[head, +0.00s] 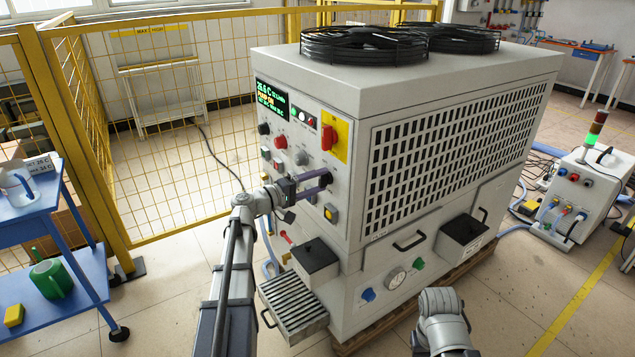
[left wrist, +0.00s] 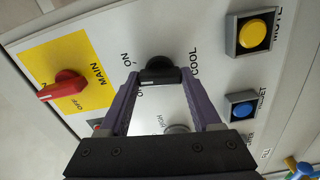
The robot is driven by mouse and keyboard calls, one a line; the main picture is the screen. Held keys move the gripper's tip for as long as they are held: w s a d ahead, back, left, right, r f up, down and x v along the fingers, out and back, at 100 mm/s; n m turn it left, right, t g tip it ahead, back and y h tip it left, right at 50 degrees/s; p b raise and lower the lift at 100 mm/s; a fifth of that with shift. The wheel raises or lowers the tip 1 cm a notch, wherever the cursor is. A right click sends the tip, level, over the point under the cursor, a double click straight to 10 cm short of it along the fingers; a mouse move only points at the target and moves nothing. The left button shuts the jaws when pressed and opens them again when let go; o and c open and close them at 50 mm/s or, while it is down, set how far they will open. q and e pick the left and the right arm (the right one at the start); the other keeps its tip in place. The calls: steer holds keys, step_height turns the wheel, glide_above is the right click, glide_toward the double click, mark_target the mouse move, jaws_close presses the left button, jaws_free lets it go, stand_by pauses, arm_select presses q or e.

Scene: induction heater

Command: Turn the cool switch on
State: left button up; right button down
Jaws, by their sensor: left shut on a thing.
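The cool switch is a black knob (left wrist: 159,71) beside the word COOL on the white panel of the large cabinet. In the left wrist view it sits between the tips of the two purple fingers of my left gripper (left wrist: 160,78). An ON mark is beside the knob; a second mark is partly hidden by a finger. I cannot tell which mark the knob points to. In the head view my left gripper (head: 323,181) reaches the panel from the left, shut on the knob, which is mostly hidden there. My right forearm shows at the bottom right, but its gripper does not.
The red main switch (head: 328,137) on its yellow plate is above the gripper. A yellow button (head: 330,212) is just below, and a blue button (left wrist: 242,110) is close by. Black boxes (head: 315,258) and a slatted tray (head: 294,307) stick out lower down.

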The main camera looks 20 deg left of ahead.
stand_by(0.5)
arm_select(q)
steer(key=o, duration=1.4)
steer(key=shift+v, duration=3.95)
